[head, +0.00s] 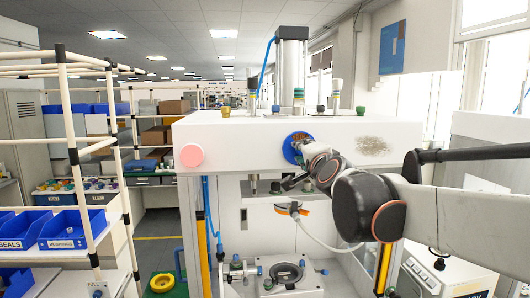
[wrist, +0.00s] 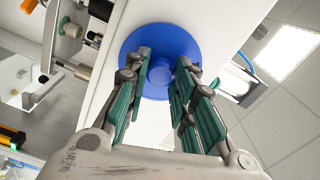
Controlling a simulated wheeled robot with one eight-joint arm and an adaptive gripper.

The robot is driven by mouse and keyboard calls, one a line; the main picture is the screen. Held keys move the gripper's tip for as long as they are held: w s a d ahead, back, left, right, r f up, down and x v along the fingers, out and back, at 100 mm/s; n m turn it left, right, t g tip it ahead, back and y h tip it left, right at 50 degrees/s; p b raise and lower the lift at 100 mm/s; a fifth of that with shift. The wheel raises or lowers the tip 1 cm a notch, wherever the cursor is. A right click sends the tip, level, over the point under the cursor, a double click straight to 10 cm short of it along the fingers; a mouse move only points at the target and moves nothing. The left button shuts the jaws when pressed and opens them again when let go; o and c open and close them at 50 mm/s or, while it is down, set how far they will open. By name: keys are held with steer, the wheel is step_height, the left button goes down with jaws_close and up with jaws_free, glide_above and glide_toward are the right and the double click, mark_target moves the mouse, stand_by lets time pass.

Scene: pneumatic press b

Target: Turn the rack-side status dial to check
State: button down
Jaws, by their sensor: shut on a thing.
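A round blue dial (head: 289,152) is on the front face of the white press head in the head view. Some orange marking shows at its top, too small to read. In the wrist view the blue dial (wrist: 187,42) is a wide disc with a raised round knob (wrist: 160,73) at its centre. My gripper (wrist: 162,66) has its green-padded fingers on either side of this knob and is shut on it. In the head view my gripper (head: 304,150) reaches the dial from the right and partly hides it. Which setting the dial points to cannot be told.
A pink disc (head: 192,155) sits left on the press head. Below are a hanging orange tool (head: 291,209) and the press fixture (head: 287,271). A white-pipe rack (head: 66,130) with blue bins stands at left, with a small plate marked FULL (head: 95,284) low down.

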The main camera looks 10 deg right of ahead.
steer(key=shift+f, duration=0.1)
stand_by(0.3)
steer(key=c, duration=1.3)
jaws_free()
steer(key=shift+c, duration=0.2)
steer(key=s, duration=1.2)
steer(key=s+f+n+g+b, duration=0.3)
steer(key=s+f+n+b, duration=0.2)
steer(key=f, duration=1.3)
steer(key=s+f+n+g+b, duration=0.4)
steer(key=s+f+b, duration=0.5)
steer(key=f, duration=1)
steer(key=s+f+n+g+b, duration=0.3)
steer(key=s+f+n+b, duration=0.3)
steer(key=f+b, duration=0.6)
step_height(320, 180, down, 7)
steer(key=shift+s+f+g+b, duration=0.1)
steer(key=shift+s+g+b, duration=0.3)
steer(key=shift+s, duration=0.5)
